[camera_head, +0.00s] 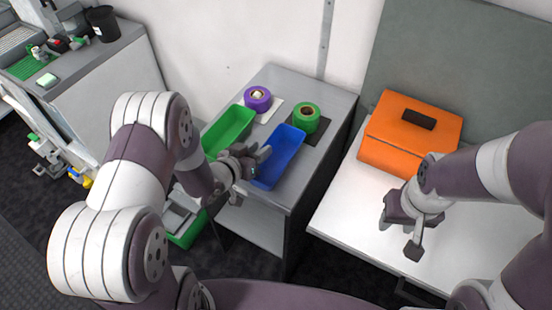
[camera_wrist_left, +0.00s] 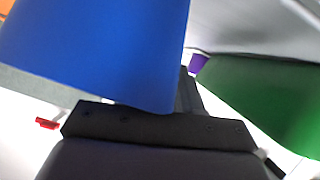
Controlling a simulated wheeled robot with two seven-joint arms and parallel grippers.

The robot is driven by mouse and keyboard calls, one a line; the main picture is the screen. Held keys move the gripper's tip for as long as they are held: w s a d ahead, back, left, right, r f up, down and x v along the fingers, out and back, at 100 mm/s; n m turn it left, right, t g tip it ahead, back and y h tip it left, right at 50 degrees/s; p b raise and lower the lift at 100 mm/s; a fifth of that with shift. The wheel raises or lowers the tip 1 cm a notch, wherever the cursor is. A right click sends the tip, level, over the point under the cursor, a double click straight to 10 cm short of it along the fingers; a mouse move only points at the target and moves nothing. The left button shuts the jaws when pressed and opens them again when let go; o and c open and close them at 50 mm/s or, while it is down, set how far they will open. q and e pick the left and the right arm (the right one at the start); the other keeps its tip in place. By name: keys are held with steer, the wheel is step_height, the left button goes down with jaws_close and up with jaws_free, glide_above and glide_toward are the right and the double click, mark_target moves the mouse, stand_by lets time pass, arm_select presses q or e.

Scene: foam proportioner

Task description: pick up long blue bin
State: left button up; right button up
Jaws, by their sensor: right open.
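The long blue bin (camera_head: 284,152) stands upright on the grey cabinet top, near its front edge. My left gripper (camera_head: 259,163) is at the bin's left side, close to its near end. In the left wrist view the blue bin (camera_wrist_left: 95,45) fills the upper left, very close to the gripper (camera_wrist_left: 185,95). One dark finger shows partly behind the bin's edge; the other is hidden, so I cannot tell whether the jaws grip the wall. My right gripper (camera_head: 401,234) is open and empty above the white table, away from the bin.
A green bin (camera_head: 230,128) stands just left of the blue bin; it also shows in the wrist view (camera_wrist_left: 265,95). Purple tape (camera_head: 257,99) and green tape (camera_head: 306,117) lie behind. An orange case (camera_head: 408,135) sits on the white table (camera_head: 345,215).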

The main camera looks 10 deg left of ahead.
arm_select(q)
jaws_close()
